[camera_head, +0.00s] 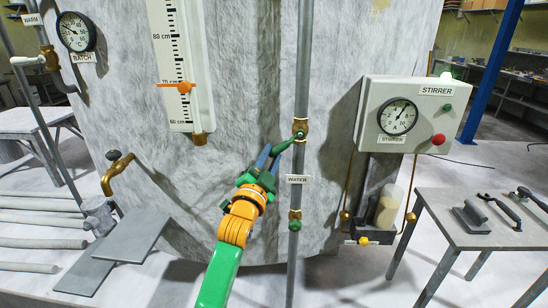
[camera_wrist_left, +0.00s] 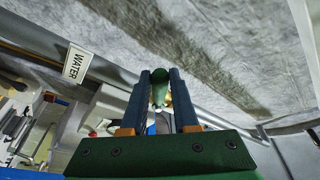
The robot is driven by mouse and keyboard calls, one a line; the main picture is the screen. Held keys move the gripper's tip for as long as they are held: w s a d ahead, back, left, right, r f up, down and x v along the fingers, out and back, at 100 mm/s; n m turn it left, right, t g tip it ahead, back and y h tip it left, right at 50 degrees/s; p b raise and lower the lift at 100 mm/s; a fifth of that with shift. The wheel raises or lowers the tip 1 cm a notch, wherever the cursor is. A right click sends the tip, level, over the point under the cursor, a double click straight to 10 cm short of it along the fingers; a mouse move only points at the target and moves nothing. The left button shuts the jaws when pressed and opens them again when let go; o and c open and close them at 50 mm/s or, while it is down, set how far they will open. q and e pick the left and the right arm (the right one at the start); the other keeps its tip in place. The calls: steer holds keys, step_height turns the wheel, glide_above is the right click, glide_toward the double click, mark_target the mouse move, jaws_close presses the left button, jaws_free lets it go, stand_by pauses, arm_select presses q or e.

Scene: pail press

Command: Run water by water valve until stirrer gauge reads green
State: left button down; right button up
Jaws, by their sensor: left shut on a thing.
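The water valve (camera_head: 300,128) is a brass fitting with a green lever on the grey vertical pipe, above the WATER label (camera_head: 297,179). My left gripper (camera_head: 272,152) reaches up from below, left of the pipe, and is shut on the green lever. In the left wrist view the green lever (camera_wrist_left: 160,88) sits between the two dark fingers. The stirrer gauge (camera_head: 397,116) is a round white dial on the grey STIRRER box; its needle points up and right, and no coloured band can be made out. My right gripper is not in view.
A second brass valve with a green part (camera_head: 295,215) sits lower on the same pipe. The large tank has a level scale (camera_head: 179,65) with an orange pointer and a BATCH gauge (camera_head: 75,31). A metal table (camera_head: 490,235) with tools stands at the right.

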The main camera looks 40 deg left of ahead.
arm_select(q)
steer(key=shift+s+a+r+p, duration=0.15)
steer(key=shift+a+r+p, duration=0.1)
steer(key=shift+r+p, duration=0.35)
steer(key=shift+s+a+r+p, duration=0.15)
steer(key=shift+a+r+p, duration=0.05)
steer(key=shift+r+p, duration=0.35)
